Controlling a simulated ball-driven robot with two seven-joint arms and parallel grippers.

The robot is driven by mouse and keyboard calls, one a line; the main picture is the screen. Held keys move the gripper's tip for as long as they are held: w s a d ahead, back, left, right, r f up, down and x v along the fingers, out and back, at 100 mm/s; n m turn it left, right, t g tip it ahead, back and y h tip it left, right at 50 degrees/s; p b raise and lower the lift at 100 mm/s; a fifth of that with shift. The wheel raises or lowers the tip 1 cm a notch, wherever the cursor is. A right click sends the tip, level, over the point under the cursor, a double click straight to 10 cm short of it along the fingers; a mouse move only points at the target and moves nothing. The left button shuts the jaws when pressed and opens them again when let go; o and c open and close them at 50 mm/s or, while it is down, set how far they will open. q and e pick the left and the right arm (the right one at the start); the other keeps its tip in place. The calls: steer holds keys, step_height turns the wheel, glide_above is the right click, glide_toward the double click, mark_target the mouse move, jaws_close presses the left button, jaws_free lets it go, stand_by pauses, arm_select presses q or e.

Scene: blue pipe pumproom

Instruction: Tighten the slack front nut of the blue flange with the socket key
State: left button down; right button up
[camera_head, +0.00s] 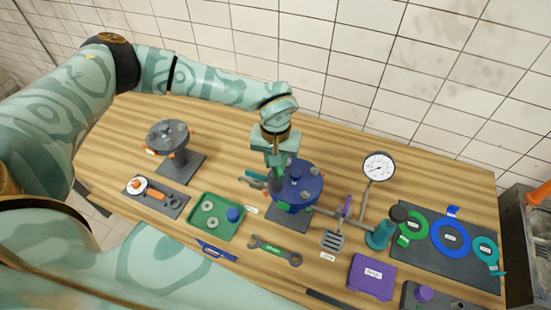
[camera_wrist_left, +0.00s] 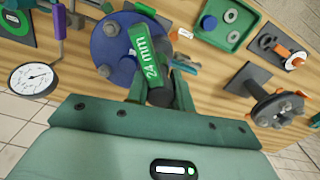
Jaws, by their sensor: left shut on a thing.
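The blue flange (camera_head: 310,184) stands on a dark base near the middle of the bench, with bolt ends and nuts on its top. It also shows in the wrist view (camera_wrist_left: 100,48). My left gripper (camera_head: 276,172) points down over the flange's left side. It is shut on the socket key (camera_wrist_left: 147,52), which has a green "24 mm" label and a dark round body between the fingers. The key overlaps the flange's edge in the wrist view; contact with a nut cannot be told. Which nut is slack cannot be told. My right gripper is not in view.
A grey flange (camera_head: 167,134) on a stand is at left. A green tray (camera_head: 196,230) with rings and a labelled spanner (camera_head: 274,250) lie in front. A dial gauge (camera_head: 379,167), purple box (camera_head: 371,277) and dark mat with colored rings (camera_head: 466,269) are at right.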

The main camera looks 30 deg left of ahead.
arm_select(q)
steer(key=shift+w+r, duration=0.1)
steer(key=shift+n, duration=1)
steer(key=shift+r+p, duration=0.35)
steer(key=shift+p, duration=0.25)
steer(key=shift+r+p, duration=1.5)
steer(key=shift+r, duration=0.2)
steer(key=shift+f, duration=0.1)
